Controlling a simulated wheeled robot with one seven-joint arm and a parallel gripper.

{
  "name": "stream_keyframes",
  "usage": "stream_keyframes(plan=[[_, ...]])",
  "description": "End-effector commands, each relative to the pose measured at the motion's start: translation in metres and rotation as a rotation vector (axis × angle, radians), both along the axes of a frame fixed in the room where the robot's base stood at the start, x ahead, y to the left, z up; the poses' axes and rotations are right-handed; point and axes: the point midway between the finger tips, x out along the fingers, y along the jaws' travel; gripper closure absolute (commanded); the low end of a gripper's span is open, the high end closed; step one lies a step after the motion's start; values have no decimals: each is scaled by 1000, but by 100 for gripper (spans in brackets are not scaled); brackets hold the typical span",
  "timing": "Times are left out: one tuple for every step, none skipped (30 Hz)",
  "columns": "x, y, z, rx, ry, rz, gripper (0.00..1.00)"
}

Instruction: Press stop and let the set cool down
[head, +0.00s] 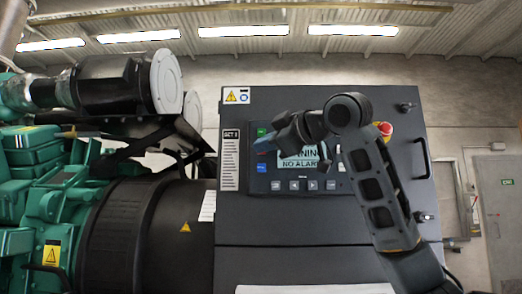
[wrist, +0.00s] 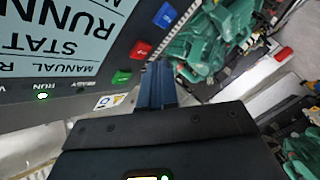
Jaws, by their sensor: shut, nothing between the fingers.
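The dark control panel (head: 330,215) of the set labelled SET 1 (head: 230,134) faces me in the head view. Its screen reads RUNNING and NO ALARM, partly covered by my arm; the wrist view shows the screen (wrist: 60,35) upside down. A green button (head: 261,132) and a blue button (head: 262,168) sit left of the screen. The red button (wrist: 141,48) shows in the wrist view between the green button (wrist: 121,77) and the blue button (wrist: 165,15). My gripper (wrist: 158,68) is shut and empty, its tips close beside the red and green buttons. I cannot tell whether they touch.
A red emergency stop knob (head: 384,130) is at the panel's upper right, beside my forearm. Green engine parts (head: 60,190) and a black round housing (head: 140,235) stand at the left.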

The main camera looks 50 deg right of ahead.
Motion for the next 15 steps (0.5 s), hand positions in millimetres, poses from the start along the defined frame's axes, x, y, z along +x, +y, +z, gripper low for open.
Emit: stream_keyframes(plan=[[1, -1, 1, 1, 0, 0, 100], [2, -2, 1, 1, 0, 0, 100], [3, -3, 1, 1, 1, 1, 100], [3, -4, 1, 1, 1, 1, 100], [4, -5, 1, 1, 1, 1, 100], [4, -5, 1, 1, 0, 0, 100], [4, -5, 0, 1, 0, 0, 100], [4, -5, 0, 0, 0, 0, 100], [4, -5, 0, 0, 0, 0, 100], [4, -5, 0, 0, 0, 0, 100], [4, -5, 0, 0, 0, 0, 100], [4, -5, 0, 0, 0, 0, 100], [4, -5, 0, 0, 0, 0, 100], [4, -5, 0, 0, 0, 0, 100], [4, -5, 0, 0, 0, 0, 100]])
